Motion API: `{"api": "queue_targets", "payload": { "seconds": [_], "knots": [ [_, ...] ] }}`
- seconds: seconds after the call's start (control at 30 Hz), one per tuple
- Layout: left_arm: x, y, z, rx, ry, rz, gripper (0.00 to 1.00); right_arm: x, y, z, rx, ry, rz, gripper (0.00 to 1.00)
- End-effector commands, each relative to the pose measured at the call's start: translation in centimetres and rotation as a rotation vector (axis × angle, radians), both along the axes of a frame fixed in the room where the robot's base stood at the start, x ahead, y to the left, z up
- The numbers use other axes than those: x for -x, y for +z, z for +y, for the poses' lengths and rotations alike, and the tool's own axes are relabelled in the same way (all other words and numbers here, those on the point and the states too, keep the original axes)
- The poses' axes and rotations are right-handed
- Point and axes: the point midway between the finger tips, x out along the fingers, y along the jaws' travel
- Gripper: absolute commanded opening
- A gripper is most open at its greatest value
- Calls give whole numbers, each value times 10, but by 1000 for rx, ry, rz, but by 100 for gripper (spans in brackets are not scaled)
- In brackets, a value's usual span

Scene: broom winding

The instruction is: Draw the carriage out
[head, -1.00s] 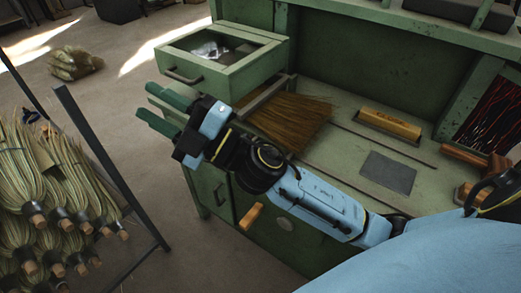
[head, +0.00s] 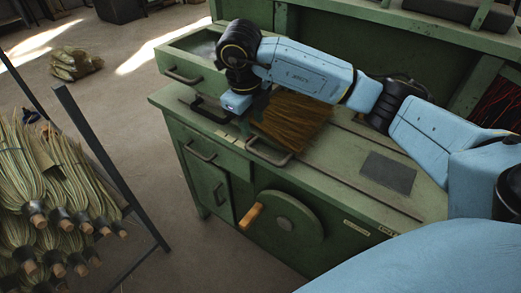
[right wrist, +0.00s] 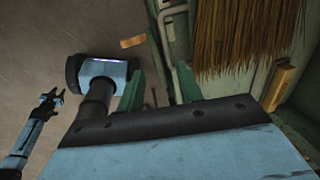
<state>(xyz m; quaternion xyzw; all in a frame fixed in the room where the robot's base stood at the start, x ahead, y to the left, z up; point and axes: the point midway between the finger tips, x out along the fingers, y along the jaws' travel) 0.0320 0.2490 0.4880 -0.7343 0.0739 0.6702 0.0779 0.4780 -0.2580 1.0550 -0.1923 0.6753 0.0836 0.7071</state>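A bundle of brown bristles (head: 293,118) lies on the green bench, and it also fills the top of the right wrist view (right wrist: 250,35). A curved metal handle (head: 268,154) sits at the bench's front edge before the bristles. I cannot clearly make out the carriage body.
A drawer (head: 190,70) stands out at the bench's left end. A wheel (head: 285,218) with a wooden crank handle (head: 250,216) is on the bench front. A grey plate (head: 388,172) lies on the bench top. A rack of bristle bundles (head: 62,190) stands left.

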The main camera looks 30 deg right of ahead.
Motion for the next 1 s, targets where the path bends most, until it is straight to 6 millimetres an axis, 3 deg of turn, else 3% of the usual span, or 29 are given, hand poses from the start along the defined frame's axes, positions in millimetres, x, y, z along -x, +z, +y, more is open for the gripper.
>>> {"api": "queue_targets", "payload": {
  "seconds": [0.17, 0.7, 1.0],
  "knots": [
    [0, 0, 0, 0, 0, 0, 36, -1, -10, -11, 35, -19, 6, 36],
    [0, -2, 0, 0, 0, -1, 36, -7, -111, -27, 29, -15, 6, 36],
    [0, -2, 0, 0, 0, -1, 36, -9, -129, -30, 29, -15, 3, 36]
  ]
}}
